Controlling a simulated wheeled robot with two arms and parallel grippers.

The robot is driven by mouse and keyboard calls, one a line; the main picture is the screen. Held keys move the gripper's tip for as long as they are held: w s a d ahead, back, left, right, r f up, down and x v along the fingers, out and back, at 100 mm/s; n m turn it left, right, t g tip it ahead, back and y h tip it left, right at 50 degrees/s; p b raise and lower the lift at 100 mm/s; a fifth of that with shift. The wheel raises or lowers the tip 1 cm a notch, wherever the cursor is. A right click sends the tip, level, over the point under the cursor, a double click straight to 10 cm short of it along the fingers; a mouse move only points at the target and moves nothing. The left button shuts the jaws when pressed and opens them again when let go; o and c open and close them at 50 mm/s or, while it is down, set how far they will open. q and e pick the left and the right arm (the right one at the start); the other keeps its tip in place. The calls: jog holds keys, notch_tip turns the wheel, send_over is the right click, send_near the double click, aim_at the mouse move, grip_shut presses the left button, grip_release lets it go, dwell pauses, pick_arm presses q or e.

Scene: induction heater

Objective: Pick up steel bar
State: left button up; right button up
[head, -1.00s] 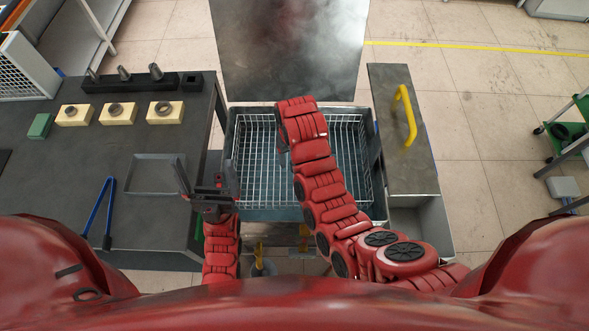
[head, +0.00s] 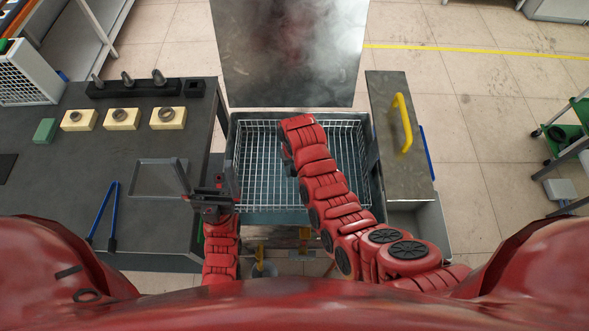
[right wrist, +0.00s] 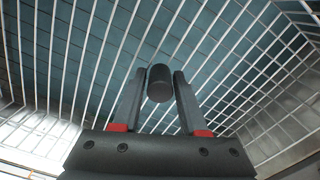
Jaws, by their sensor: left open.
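A dark grey cylindrical bar (right wrist: 160,84) sits between the fingertips of my right gripper (right wrist: 160,78) in the right wrist view, inside a wire basket. A finger lies close along each side of the bar; whether both press on it is not clear. In the head view my right arm reaches into the wire basket (head: 258,180), and its own links hide the gripper and the bar. My left gripper (head: 209,180) is open and empty, between the grey table (head: 60,215) and the basket.
A lid panel (head: 290,50) stands behind the basket. A cover with a yellow handle (head: 403,122) is to its right. The table holds a black rack of metal pieces (head: 145,87), cream blocks (head: 122,120), a shallow tray (head: 160,180) and blue tongs (head: 103,215).

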grip_shut()
jog(key=shift+r, duration=0.1)
